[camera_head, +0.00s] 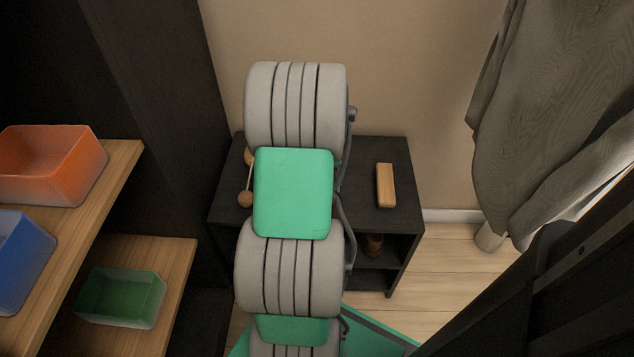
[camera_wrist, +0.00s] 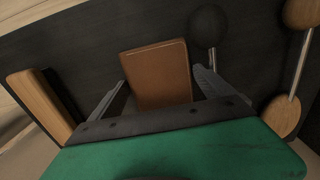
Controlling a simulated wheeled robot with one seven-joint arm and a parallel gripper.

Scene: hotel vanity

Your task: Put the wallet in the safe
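The brown rectangular wallet (camera_wrist: 158,75) shows in the wrist view against the dark top of a small stand. My gripper (camera_wrist: 160,78) has its two grey fingers spread apart, one on each side of the wallet. The fingertips are close to the wallet's edges; I cannot tell whether they touch it. In the head view my own arm hides the wallet and the gripper. I cannot make out the safe in either view.
The dark stand (camera_head: 398,215) has open shelves. Orange (camera_head: 50,165), blue (camera_head: 20,260) and green (camera_head: 122,297) bins sit on shelves at left. Grey cloth (camera_head: 550,110) hangs at right.

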